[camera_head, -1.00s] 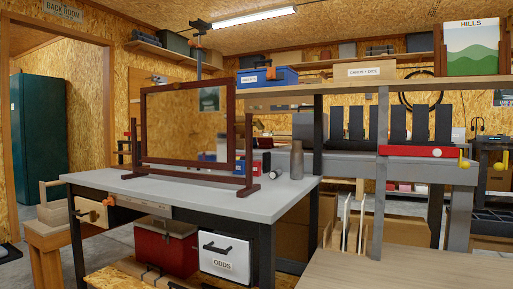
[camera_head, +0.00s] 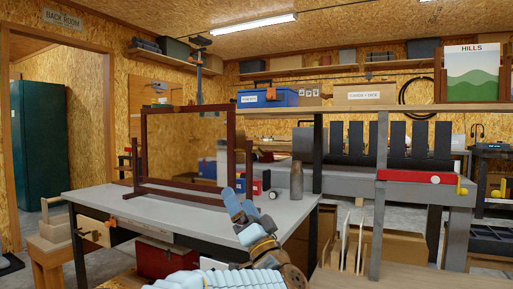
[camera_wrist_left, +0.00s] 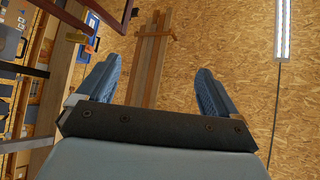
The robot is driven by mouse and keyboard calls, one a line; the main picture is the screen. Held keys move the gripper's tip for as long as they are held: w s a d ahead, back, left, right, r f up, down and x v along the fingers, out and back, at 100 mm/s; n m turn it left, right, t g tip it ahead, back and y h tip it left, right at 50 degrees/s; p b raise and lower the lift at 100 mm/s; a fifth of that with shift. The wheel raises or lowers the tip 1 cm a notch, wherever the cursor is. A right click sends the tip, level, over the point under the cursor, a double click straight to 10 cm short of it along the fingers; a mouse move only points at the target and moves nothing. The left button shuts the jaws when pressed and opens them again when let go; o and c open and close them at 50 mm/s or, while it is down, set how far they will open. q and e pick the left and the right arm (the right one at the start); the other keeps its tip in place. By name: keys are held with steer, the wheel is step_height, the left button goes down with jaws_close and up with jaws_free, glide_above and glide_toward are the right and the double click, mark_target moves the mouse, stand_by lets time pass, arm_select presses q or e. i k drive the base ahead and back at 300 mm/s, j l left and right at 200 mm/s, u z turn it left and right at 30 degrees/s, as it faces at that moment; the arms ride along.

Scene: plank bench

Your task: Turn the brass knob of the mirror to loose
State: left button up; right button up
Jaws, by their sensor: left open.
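The mirror (camera_head: 233,142) stands on the grey bench in a dark red-brown wooden frame, upright on feet. My left gripper (camera_head: 243,205) is open and empty, reaching up from the bottom of the head view in front of the bench's front right part. It is right of and below the mirror's glass. In the left wrist view its two blue fingers (camera_wrist_left: 156,85) are spread wide with nothing between them. Dark frame bars (camera_wrist_left: 70,14) show at upper left there, with a small brass-coloured piece (camera_wrist_left: 91,42) beside them, apparently the knob. I cannot make out the knob in the head view.
A grey bottle (camera_head: 296,182) stands on the grey bench top (camera_head: 105,198), right of the mirror. Small red and blue items sit behind the mirror's right foot. A post and shelf (camera_head: 350,108) with a blue box (camera_head: 268,98) stand behind. The bench's left front is clear.

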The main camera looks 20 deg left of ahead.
mark_target(255, 149)
steer(key=i, duration=1)
